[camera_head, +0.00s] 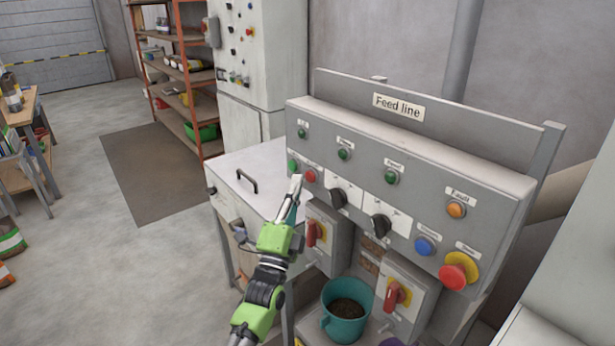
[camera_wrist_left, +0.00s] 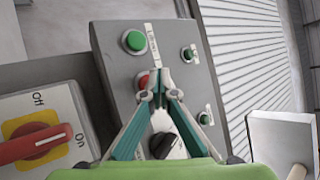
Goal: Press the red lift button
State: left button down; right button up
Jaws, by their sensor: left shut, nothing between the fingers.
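A grey control panel (camera_head: 420,175) headed "Feed line" stands at the right in the head view. At its left end are a green button (camera_head: 293,165) and a small red button (camera_head: 310,176), side by side. In the left wrist view the red button (camera_wrist_left: 142,79) is partly hidden behind my fingers, with the green button (camera_wrist_left: 134,41) above it. My left gripper (camera_head: 296,182) is shut and empty, its tips close in front of the panel just left of the red button. Contact cannot be told. The closed tips also show in the wrist view (camera_wrist_left: 160,65).
Black selector knobs (camera_head: 338,197) sit right of the red button. A red stop button on yellow (camera_head: 453,277) is at the panel's lower right. Red-handled switches (camera_head: 313,234) and a teal bucket (camera_head: 345,313) are below. Open floor lies left.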

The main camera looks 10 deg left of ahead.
pick_arm(q)
jog(key=s+a+p, duration=0.3)
jog(key=s, duration=0.1)
jog(key=shift+s+a, duration=0.35)
jog(key=shift+s, duration=0.05)
